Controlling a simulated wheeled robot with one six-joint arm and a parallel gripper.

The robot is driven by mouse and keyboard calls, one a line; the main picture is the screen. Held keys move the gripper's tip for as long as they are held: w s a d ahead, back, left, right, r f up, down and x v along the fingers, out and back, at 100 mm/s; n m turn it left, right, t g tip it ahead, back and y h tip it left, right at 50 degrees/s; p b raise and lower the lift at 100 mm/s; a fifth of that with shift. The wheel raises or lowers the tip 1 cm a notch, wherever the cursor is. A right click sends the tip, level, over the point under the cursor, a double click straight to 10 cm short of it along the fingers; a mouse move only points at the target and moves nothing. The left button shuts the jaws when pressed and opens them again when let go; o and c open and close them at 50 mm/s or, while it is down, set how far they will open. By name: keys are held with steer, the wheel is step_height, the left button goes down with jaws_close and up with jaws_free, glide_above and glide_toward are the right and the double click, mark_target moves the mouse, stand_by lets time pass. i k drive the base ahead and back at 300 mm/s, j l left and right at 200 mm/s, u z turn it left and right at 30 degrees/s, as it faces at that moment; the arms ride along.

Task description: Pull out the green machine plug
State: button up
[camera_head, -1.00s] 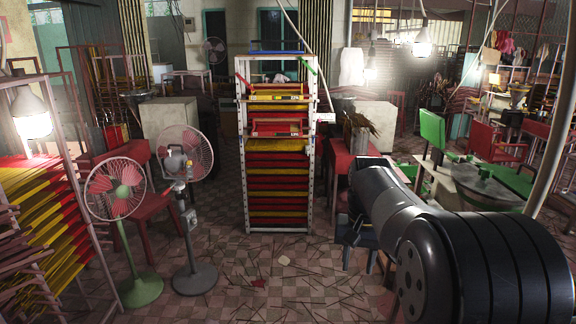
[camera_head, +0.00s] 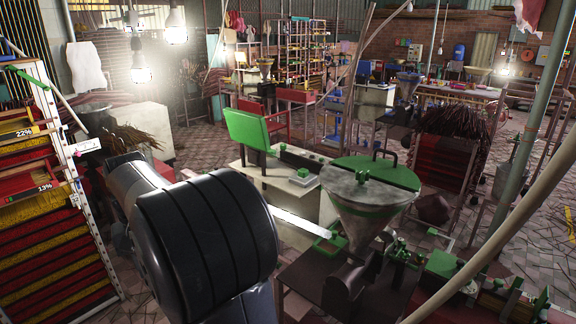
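The green machine (camera_head: 365,215) stands right of centre, with a metal cone hopper under a green half-lid and green parts along its front. A flat table section with a green upright panel (camera_head: 247,128) and a small grey box with a green top (camera_head: 305,177) stands just behind it. I cannot pick out a plug or its cable. My arm fills the lower left, between me and the left part of the machine. My gripper is not distinguishable; it is hidden behind the arm or out of frame.
A tall drying rack (camera_head: 45,200) with red and yellow trays stands at the left edge. A pale pole crosses the right foreground. Tiled floor (camera_head: 210,142) shows open beyond the machine.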

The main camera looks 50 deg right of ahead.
mark_target(304, 173)
steer(key=i+l+z, duration=0.1)
steer(key=i+z, duration=0.9)
steer(key=i+j+z, duration=0.25)
steer(key=z, duration=0.25)
steer(key=i+l+z, duration=0.1)
steer(key=i+z, duration=0.8)
steer(key=k, duration=0.1)
